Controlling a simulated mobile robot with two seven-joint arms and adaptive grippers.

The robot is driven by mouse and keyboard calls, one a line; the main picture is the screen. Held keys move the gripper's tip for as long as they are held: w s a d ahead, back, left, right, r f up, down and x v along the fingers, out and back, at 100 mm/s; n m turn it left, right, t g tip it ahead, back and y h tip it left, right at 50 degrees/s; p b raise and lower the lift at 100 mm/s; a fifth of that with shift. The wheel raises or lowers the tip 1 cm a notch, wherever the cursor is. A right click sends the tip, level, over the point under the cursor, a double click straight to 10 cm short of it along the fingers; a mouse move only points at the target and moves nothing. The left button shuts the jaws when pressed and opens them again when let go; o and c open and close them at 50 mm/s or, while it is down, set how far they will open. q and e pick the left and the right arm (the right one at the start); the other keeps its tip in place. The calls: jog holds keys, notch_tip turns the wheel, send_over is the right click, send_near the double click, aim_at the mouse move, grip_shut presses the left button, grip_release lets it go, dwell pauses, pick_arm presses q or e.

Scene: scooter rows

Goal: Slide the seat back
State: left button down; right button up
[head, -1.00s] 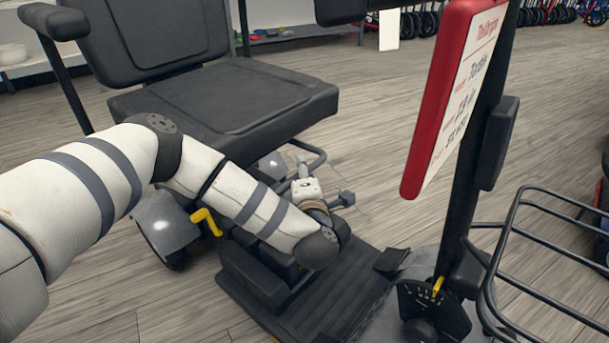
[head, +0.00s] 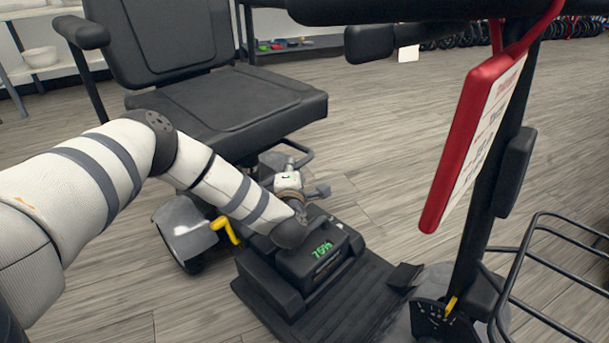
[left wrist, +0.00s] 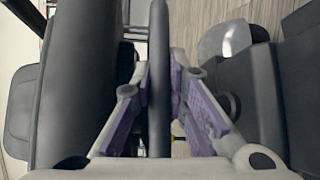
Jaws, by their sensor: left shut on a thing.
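The scooter seat (head: 225,105) is a black padded cushion with a backrest, at the upper left in the head view. Below its front edge is a thin dark looped bar (head: 304,152). My left gripper (head: 290,166) reaches under the seat front in the head view; its fingers are mostly hidden there. In the left wrist view its purple-padded fingers (left wrist: 158,75) stand on both sides of the dark bar (left wrist: 158,115) and are shut on it. The dark seat edge (left wrist: 75,85) runs along the left of that view. My right gripper is out of view.
A black box with a green readout (head: 322,250) stands on the footboard (head: 350,305), just below my wrist. The steering column (head: 510,150) with a red-framed sign (head: 470,150) and a wire basket (head: 550,270) are at right. A yellow lever (head: 225,230) is near the wheel.

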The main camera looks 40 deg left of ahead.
pick_arm(q)
jog(key=shift+a, duration=0.2)
jog(key=c, duration=1.6)
grip_release()
jog(key=shift+s, duration=0.1)
jog(key=shift+o, duration=0.2)
jog(key=shift+s+d, duration=0.15)
jog(key=shift+d, duration=0.1)
jog(key=v, duration=1.1)
jog(key=shift+s, duration=0.2)
jog(key=shift+d+r, duration=0.15)
